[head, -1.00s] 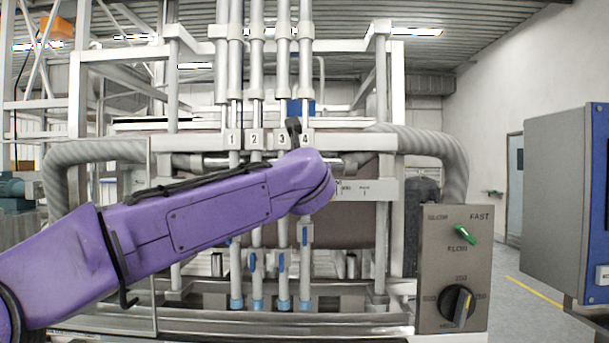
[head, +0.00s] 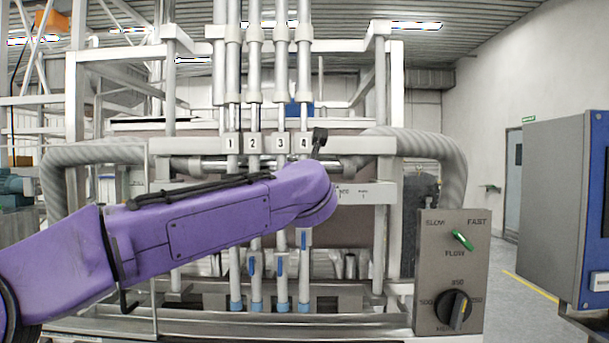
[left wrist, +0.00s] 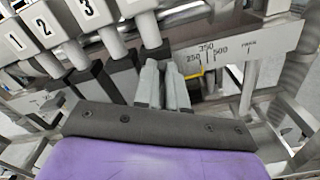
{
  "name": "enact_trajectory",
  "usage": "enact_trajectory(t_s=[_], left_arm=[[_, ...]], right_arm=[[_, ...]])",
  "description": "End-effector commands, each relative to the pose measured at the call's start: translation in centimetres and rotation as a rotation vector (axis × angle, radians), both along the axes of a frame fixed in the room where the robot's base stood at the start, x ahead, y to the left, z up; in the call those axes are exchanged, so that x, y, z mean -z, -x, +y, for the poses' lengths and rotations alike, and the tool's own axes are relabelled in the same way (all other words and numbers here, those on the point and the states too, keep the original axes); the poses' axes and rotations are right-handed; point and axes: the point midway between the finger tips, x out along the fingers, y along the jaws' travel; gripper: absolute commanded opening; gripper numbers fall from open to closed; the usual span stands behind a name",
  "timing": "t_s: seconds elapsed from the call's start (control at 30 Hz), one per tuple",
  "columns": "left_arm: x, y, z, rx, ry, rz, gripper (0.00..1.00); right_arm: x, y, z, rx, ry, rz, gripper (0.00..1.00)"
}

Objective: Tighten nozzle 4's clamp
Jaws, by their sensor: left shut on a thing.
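The nozzle 4 tube (head: 304,88) stands rightmost of the numbered nozzles in the head view, with the label 4 (head: 304,143) on its block. My purple left arm crosses in front of the tubes, its wrist below that label and hiding the fingers. In the left wrist view my left gripper (left wrist: 164,66) has its two grey fingers close together at a dark piece (left wrist: 158,51) below the rightmost nozzle, taken as nozzle 4's clamp. The grip itself is partly hidden. A black handle-like piece (head: 319,138) sticks up above the wrist, right of label 4. My right gripper is out of view.
A control panel (head: 428,285) with a green switch (head: 462,240) and a black dial (head: 453,308) stands at lower right. A blue-grey cabinet (head: 550,200) is at far right. A scale plate (left wrist: 250,45) lies right of the fingers. Frame bars surround the tubes.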

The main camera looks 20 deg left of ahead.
Motion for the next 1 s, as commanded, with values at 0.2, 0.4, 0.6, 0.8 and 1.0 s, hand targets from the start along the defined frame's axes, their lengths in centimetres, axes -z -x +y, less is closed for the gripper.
enact_trajectory(t_s=[0.2, 0.4, 0.6, 0.8, 1.0], left_arm=[[-0.2, -0.1, -0.1, 0.000, -0.198, 0.058, 0.00], [-0.1, -0.1, -0.2, -0.001, -0.380, 0.111, 0.00], [0.1, -0.1, -0.4, -0.001, -0.564, 0.163, 0.00], [0.2, -0.1, -0.5, -0.001, -0.739, 0.213, 0.00], [0.4, -0.2, -0.5, -0.001, -0.884, 0.254, 0.00]], right_arm=[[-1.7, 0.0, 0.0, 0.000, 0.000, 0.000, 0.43], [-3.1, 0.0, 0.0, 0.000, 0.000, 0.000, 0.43], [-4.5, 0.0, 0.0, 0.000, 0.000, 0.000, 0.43], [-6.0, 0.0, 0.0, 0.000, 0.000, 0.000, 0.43], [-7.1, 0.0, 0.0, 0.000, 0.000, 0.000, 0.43]])
